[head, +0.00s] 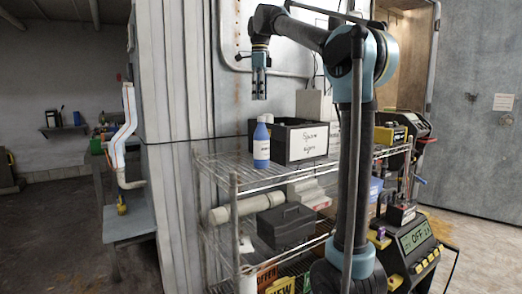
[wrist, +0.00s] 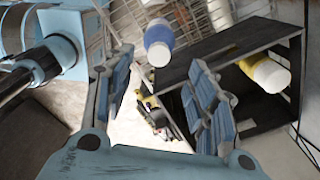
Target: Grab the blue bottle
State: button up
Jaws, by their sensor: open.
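In the wrist view a blue bottle (wrist: 158,35) with a whitish end shows beyond and between the fingertips. My gripper (head: 259,94) points down above the bottle, with a clear gap to it. In the wrist view my gripper (wrist: 160,62) has its two fingers spread wide, with nothing held between them.
The black box (head: 282,143), labelled "Spare signs", stands right beside the bottle. In the wrist view a yellow bottle (wrist: 265,70) lies in or over it. The wire shelf (head: 225,179) has bare room near its front left. A dark case (head: 286,226) sits below.

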send_over(261, 118)
jog(key=w, duration=0.2)
jog(key=f, duration=0.4)
jog(key=shift+s+a+f, duration=0.1)
jog(key=shift+a+f, duration=0.15)
jog(key=shift+f, duration=0.05)
jog(key=shift+d+f, duration=0.15)
jog(key=shift+f, duration=1.15)
jog(key=shift+d+f, duration=0.15)
jog(key=shift+f, duration=1.15)
grip_shut()
